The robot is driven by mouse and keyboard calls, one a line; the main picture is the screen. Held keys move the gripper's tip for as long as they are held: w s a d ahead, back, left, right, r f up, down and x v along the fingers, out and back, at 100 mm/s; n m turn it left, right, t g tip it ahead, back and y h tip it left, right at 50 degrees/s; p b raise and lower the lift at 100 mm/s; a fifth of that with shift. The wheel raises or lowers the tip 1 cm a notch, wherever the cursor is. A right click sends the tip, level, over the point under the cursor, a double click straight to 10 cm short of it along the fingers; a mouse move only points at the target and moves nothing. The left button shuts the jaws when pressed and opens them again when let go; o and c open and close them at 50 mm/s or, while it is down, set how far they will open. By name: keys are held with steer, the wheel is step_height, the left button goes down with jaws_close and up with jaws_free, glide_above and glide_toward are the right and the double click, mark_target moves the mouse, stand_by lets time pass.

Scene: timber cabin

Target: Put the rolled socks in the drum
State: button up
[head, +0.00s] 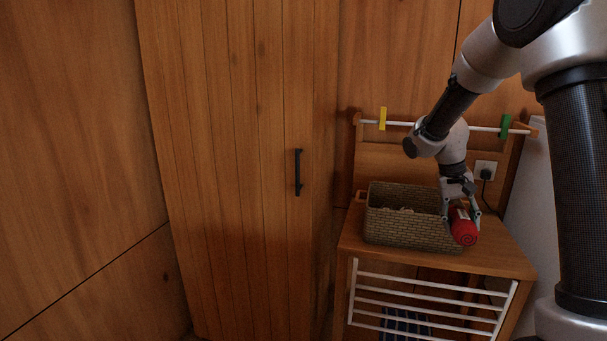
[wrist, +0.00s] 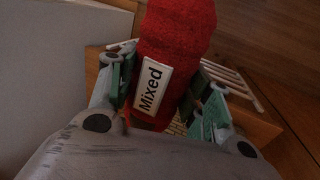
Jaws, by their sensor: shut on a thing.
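The rolled socks are a red roll (head: 464,232) at the right end of the wicker basket, at about the height of its rim. My gripper (head: 461,213) points down and is shut on the roll, with one finger on each side. In the wrist view the red roll (wrist: 185,28) fills the space between the fingers of my gripper (wrist: 160,85), and its white label reads "Mixed". In the head view I cannot tell whether the roll touches the basket. No drum can be made out in either view.
The wicker basket (head: 408,234) stands on a wooden stand (head: 500,262) with white rails below. A rail behind carries a yellow peg (head: 382,118) and a green peg (head: 506,126). A white panel (head: 530,195) is close on the right. A wooden door with a black handle (head: 298,172) is left.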

steer(key=a+f+n+t, duration=0.1)
steer(key=a+f+n, duration=0.2)
steer(key=a+f, duration=0.8)
step_height(320, 180, down, 4)
steer(key=shift+w+a+f, duration=0.15)
steer(key=shift+w+a, duration=0.15)
steer(key=shift+w, duration=0.05)
